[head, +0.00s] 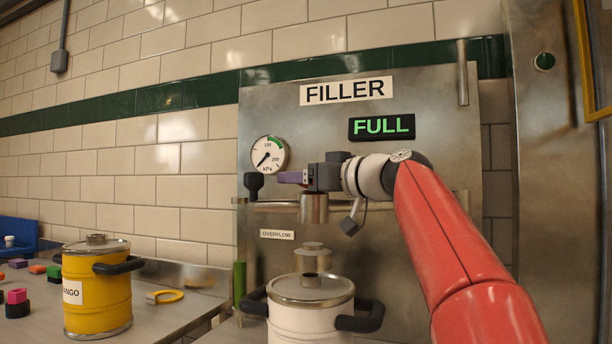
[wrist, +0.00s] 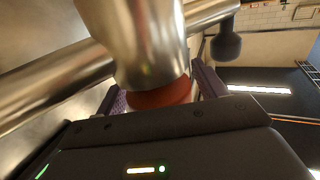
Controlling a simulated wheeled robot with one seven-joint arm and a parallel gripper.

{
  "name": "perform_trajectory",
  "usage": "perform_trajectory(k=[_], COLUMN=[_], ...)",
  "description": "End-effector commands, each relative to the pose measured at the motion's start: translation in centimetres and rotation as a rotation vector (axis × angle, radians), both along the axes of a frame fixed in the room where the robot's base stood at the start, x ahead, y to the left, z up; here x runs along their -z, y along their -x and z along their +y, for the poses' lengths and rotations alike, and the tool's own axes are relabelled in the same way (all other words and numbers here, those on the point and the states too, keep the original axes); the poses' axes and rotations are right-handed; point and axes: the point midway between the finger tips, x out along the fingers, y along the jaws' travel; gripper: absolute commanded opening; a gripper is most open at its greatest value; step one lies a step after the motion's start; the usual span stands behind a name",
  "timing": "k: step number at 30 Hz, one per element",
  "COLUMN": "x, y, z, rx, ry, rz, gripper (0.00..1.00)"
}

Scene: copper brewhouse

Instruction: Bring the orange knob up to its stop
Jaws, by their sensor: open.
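The orange knob (wrist: 160,96) shows in the wrist view as an orange-red band at the end of a shiny metal cylinder (wrist: 138,40). It lies between the two purple fingers of my gripper (wrist: 163,92), which stand apart on either side of it. I cannot tell whether either finger touches it. In the head view my gripper (head: 290,177) is just above the filler's horizontal pipe and nozzle (head: 314,208), in front of the steel panel. There the knob is hidden by my gripper.
A white can (head: 310,325) with black handles stands under the nozzle. A pressure gauge (head: 269,154) and a black ball knob (head: 253,183) are left of my gripper. A green lit FULL sign (head: 381,127) is above. A yellow can (head: 97,295) stands on the left counter.

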Motion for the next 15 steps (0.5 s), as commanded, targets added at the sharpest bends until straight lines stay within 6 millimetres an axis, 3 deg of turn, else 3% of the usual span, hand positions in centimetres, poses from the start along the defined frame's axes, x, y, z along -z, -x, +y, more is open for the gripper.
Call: perform_trajectory(k=[6,15], x=[0.04,0.04], y=[-0.05,-0.03], z=[0.04,0.03], rx=[0.0,0.0], ry=[0.0,0.001], rz=[0.0,0.001], gripper=[0.71,0.33])
